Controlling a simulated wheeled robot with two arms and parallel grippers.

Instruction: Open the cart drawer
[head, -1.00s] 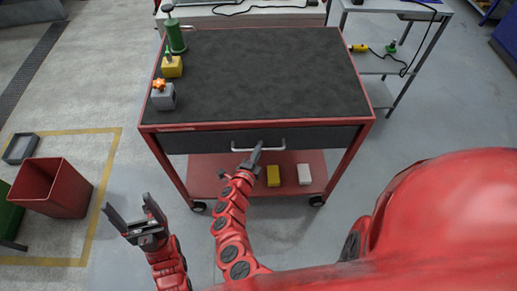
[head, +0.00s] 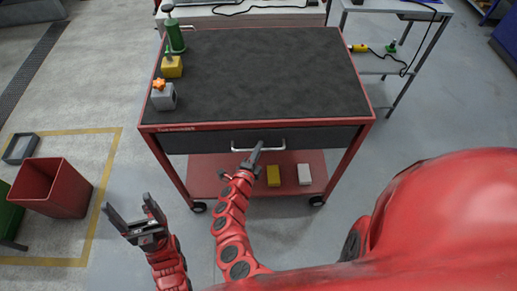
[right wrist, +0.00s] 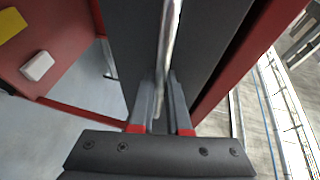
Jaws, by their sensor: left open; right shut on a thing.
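The red cart (head: 148,127) stands ahead with a dark grey top. Its drawer (head: 205,141) has a dark front under the top edge and looks closed in the head view. The silver bar handle (head: 273,149) runs along the drawer front; it also shows in the right wrist view (right wrist: 170,35). My right gripper (head: 257,150) is shut on the handle near its middle; in the right wrist view its fingers (right wrist: 160,100) lie on either side of the bar. My left gripper (head: 128,214) is open and empty, left of the cart and above the floor.
The lower shelf (head: 230,170) holds a yellow block (head: 273,175) and a white block (head: 304,174). A red bin (head: 52,188) stands at left.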

